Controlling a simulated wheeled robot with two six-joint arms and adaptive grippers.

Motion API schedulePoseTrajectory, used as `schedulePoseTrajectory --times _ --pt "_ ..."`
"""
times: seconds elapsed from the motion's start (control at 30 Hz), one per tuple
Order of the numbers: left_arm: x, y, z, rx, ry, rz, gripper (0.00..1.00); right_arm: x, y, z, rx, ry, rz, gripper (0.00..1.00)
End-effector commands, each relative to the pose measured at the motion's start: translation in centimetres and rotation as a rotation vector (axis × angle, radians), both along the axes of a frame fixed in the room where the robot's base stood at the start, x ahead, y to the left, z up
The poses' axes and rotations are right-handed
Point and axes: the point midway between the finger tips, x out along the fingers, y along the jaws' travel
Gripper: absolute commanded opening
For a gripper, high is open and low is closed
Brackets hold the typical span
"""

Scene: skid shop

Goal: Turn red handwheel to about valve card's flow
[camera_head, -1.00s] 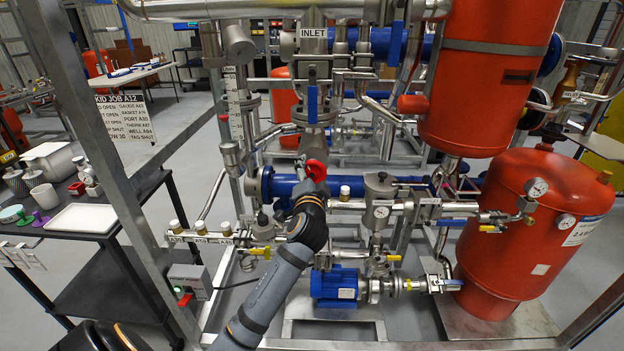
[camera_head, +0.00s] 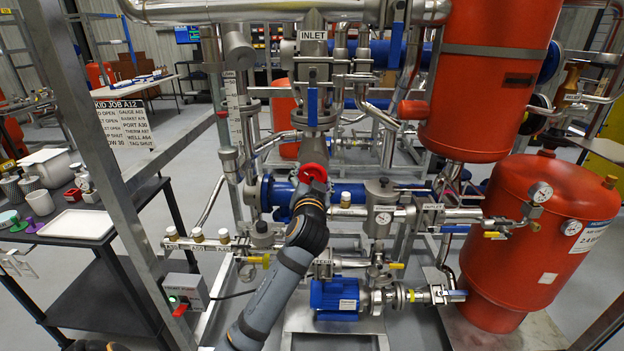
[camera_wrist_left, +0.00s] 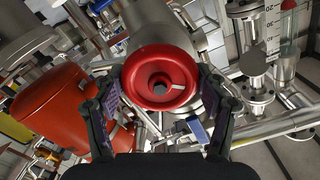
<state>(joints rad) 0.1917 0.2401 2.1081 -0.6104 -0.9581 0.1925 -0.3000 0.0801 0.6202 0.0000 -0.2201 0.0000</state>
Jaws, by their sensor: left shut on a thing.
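The red handwheel (camera_head: 313,173) sits on the blue-flanged pipework at the middle of the skid. My left gripper (camera_head: 312,188) comes up from below and is shut on it. In the left wrist view the handwheel (camera_wrist_left: 160,78) faces me, with a pale mark right of its hub. The fingers of my left gripper (camera_wrist_left: 160,95) stand on its two sides. The job card (camera_head: 124,122) hangs on the frame post at left; its bottom flow line is partly cut by the post. A scaled sight tube (camera_head: 235,110) stands left of the inlet pipe.
A red tank (camera_head: 540,235) with gauges stands at right, and a blue pump (camera_head: 334,298) sits low in the middle. A control box (camera_head: 186,292) is at lower left. A white tray (camera_head: 76,224) lies on the dark side table. Pipes closely surround the handwheel.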

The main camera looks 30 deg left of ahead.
Motion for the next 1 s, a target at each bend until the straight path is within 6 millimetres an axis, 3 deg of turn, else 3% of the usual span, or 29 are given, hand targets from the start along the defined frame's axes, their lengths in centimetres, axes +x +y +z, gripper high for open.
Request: schedulePoseTrajectory --times 0.3,0.33,0.47,0.83,1.0 --pt "0.0 0.0 -0.2 -0.002 0.004 0.000 0.41 0.0 0.0 0.0 0.000 0.000 0.000 0.00" --pt "0.0 0.0 -0.2 -0.002 0.004 0.000 0.76 0.0 0.0 0.0 0.000 0.000 0.000 0.00" --pt "0.0 0.0 -0.1 -0.002 0.003 0.000 0.94 0.0 0.0 0.0 0.000 0.000 0.000 0.00" --pt "-0.1 -0.1 -0.1 -0.001 0.001 0.000 0.96 0.0 -0.2 0.0 -0.002 0.000 0.001 0.00" --pt "-2.2 -1.4 -0.2 -0.005 0.002 -0.001 0.96 0.0 -0.1 0.0 -0.001 0.000 0.000 0.00"
